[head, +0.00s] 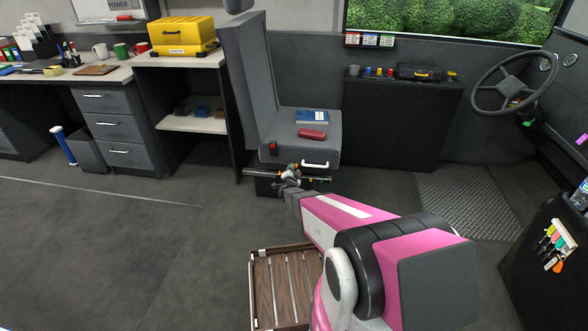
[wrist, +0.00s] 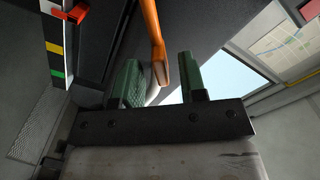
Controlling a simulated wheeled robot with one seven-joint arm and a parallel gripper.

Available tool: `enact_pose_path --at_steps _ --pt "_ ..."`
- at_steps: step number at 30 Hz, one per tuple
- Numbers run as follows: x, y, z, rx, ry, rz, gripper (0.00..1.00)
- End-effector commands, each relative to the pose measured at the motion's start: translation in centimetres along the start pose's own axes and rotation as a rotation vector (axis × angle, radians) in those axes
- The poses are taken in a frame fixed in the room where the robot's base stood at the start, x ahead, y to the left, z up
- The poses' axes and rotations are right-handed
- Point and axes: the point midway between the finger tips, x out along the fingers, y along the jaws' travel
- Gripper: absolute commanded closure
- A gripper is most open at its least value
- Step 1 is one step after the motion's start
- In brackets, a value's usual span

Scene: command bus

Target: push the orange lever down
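The orange lever (wrist: 158,55) comes down from the top of the wrist view, and its broad end lies in the gap between my two green fingers. My gripper (wrist: 160,82) is open, with a finger on each side of the lever's end. I cannot tell whether either finger touches it. In the head view my gripper (head: 289,178) is at the front lower edge of the grey seat (head: 290,130). There the lever shows only as a small orange spot (head: 292,167), mostly hidden by my gripper.
A white curved bar (head: 316,164) sits under the seat's front edge, right of my gripper. A red item (head: 312,134) and a blue book (head: 312,117) lie on the seat. A slatted wooden crate (head: 254,290) stands on the floor beside my arm. The floor at left is clear.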

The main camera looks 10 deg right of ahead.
Motion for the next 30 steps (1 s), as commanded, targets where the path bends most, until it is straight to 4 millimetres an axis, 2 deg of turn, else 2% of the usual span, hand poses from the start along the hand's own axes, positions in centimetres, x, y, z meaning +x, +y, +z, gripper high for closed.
enact_pose_path --at_steps 1,4,14,15,17,18,30 --pt "1.0 0.0 0.1 0.000 0.001 -0.001 0.62" --pt "1.9 0.0 0.1 0.000 0.000 -0.001 0.62" --pt "2.3 -0.1 0.0 -0.001 -0.001 0.000 0.62" --pt "2.3 -0.1 0.0 -0.001 -0.001 -0.001 0.75" --pt "2.2 -0.1 0.0 -0.001 -0.001 -0.001 0.94" --pt "2.2 -0.1 0.0 -0.001 -0.001 0.000 1.00" --pt "2.3 0.6 0.0 0.047 -0.001 0.000 1.00"
